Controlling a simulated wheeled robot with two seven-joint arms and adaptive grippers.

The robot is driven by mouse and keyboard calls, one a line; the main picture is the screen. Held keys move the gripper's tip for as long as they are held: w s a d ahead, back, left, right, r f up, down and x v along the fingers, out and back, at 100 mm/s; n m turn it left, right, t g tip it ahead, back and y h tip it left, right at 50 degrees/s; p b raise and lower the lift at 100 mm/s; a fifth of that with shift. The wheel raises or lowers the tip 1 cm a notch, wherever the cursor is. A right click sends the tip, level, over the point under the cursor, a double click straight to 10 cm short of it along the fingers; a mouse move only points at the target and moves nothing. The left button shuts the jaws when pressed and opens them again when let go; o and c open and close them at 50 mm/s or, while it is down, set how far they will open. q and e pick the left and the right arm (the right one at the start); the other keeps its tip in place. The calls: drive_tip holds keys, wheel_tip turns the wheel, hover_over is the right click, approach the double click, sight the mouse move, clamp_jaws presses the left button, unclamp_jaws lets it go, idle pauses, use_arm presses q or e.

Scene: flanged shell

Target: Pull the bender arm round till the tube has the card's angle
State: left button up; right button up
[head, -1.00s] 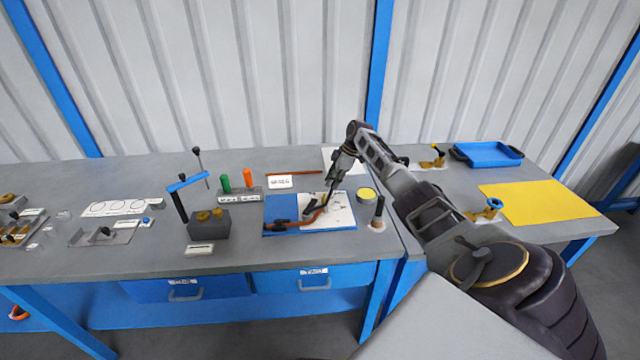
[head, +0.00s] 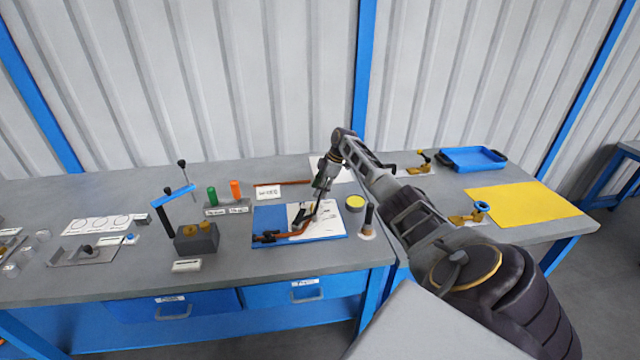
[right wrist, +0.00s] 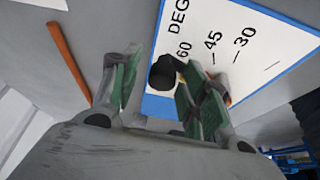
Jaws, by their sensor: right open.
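The tube bender (head: 270,237) sits on a blue board (head: 268,216) that carries a white degree scale (head: 328,214). A copper-coloured piece runs across the bender; tube and bender arm are hard to tell apart here. My right gripper (head: 321,190) is over the scale. In the right wrist view my right gripper (right wrist: 160,78) is open, its green-padded fingers on either side of a black knob (right wrist: 163,73). I cannot tell whether they touch it. The knob appears near the 60 mark of the scale (right wrist: 215,40). A small white card (head: 267,192) stands behind the board, its print unreadable. My left gripper is out of view.
A copper-coloured rod (head: 283,183) lies behind the board. A yellow-topped can (head: 355,203) and a dark upright handle (head: 368,218) stand right of it. A block with a blue-armed post (head: 197,238) and green and orange pegs (head: 235,190) stand left.

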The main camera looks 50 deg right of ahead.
drive_tip(key=shift+r, duration=0.1)
drive_tip(key=v, duration=1.1)
drive_tip(key=shift+r, duration=0.35)
drive_tip(key=shift+s+d+r, duration=0.1)
drive_tip(key=shift+r, duration=0.05)
idle(0.4)
wheel_tip(320, 180, up, 9)
drive_tip(key=p, duration=0.9)
drive_tip(key=shift+r+p, duration=0.35)
drive_tip(key=shift+p, duration=0.2)
